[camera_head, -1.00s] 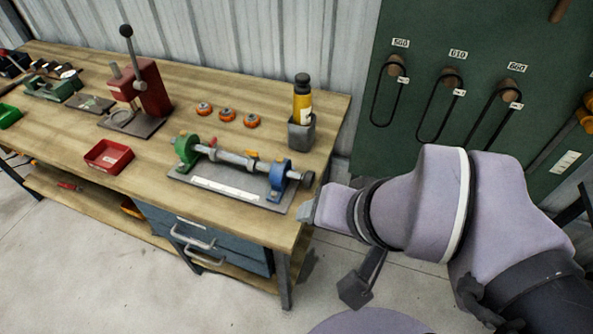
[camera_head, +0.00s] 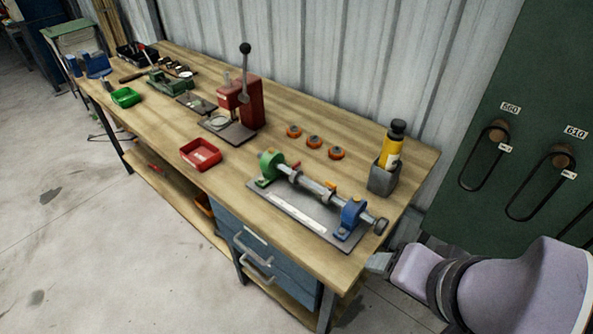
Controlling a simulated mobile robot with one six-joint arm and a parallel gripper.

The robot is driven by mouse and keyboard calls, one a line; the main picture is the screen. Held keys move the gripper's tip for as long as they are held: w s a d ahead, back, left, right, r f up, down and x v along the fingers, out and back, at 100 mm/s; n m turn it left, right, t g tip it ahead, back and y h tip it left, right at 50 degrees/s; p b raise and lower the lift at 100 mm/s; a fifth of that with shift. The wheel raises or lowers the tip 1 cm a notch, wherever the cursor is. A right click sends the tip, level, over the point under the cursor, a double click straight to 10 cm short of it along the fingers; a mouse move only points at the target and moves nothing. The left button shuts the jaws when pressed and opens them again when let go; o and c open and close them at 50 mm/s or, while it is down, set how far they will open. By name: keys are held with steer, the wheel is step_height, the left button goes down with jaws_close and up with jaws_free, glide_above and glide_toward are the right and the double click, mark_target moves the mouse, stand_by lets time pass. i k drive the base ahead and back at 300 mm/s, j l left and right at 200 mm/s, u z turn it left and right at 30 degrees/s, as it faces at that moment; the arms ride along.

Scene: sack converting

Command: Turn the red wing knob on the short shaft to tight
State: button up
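The shaft (camera_head: 316,186) lies across a grey base plate (camera_head: 275,206) on the bench, carried by a green block (camera_head: 271,168) at its left and a blue block (camera_head: 350,216) at its right. A small red part (camera_head: 296,165) shows by the green block, and a small orange-red part (camera_head: 331,187) shows near the middle of the shaft. I cannot tell from here which is the wing knob, nor how it is turned. My gripper (camera_head: 379,263) is at the lower right, beyond the bench's right end and apart from the shaft. Its fingers are too small to read.
The wooden bench (camera_head: 240,182) also carries a red tray (camera_head: 200,154), a red lever press (camera_head: 241,103), several orange rings (camera_head: 314,141) and a yellow bottle (camera_head: 391,150) in a grey holder. A green board (camera_head: 500,130) with hanging belts stands at right. Floor (camera_head: 110,255) is clear at front left.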

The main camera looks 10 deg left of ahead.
mark_target(295, 167)
steer(key=i+j+u, duration=0.75)
steer(key=j, duration=0.15)
steer(key=k, duration=0.1)
